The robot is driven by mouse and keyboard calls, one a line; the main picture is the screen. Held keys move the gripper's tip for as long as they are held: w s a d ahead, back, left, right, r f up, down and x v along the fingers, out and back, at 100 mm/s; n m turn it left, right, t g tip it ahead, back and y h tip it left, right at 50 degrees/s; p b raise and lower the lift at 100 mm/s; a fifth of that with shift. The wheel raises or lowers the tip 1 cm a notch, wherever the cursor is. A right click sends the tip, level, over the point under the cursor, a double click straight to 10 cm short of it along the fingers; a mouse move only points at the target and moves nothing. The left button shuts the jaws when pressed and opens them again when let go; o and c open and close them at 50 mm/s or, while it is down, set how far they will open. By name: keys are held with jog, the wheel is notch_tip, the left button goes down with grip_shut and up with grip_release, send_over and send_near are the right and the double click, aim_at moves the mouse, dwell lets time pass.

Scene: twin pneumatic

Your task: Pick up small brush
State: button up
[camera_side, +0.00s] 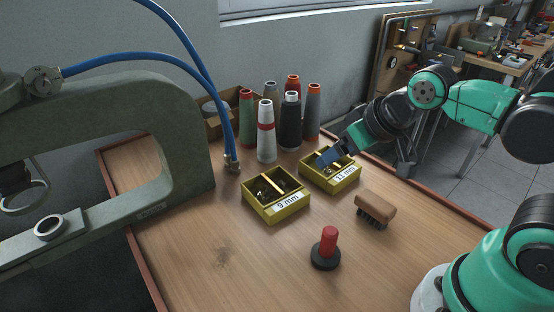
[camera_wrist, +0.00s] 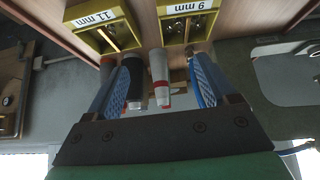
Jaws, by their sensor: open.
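The small brush (camera_side: 376,208) has a brown wooden back and dark bristles. It rests bristles down on the wooden table at the right in the side view, and it does not show in the wrist view. My gripper (camera_side: 329,157) is above the yellow 11 mm box, behind and left of the brush and apart from it. In the wrist view its two blue-padded fingers (camera_wrist: 162,82) stand wide apart with nothing held between them.
A yellow 11 mm box (camera_side: 344,178) and a 9 mm box (camera_side: 276,207) hold small parts. Several thread cones (camera_side: 266,132) stand behind them. A red-handled stamp-like tool (camera_side: 329,243) stands in front. A grey press frame (camera_side: 175,140) with blue hoses is at left. The front table is mostly clear.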

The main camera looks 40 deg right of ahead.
jog(key=shift+o, duration=0.5)
jog(key=g, duration=0.7)
send_over(377, 201)
notch_tip(377, 201, down, 6)
jog(key=shift+f, duration=2.95)
grip_shut()
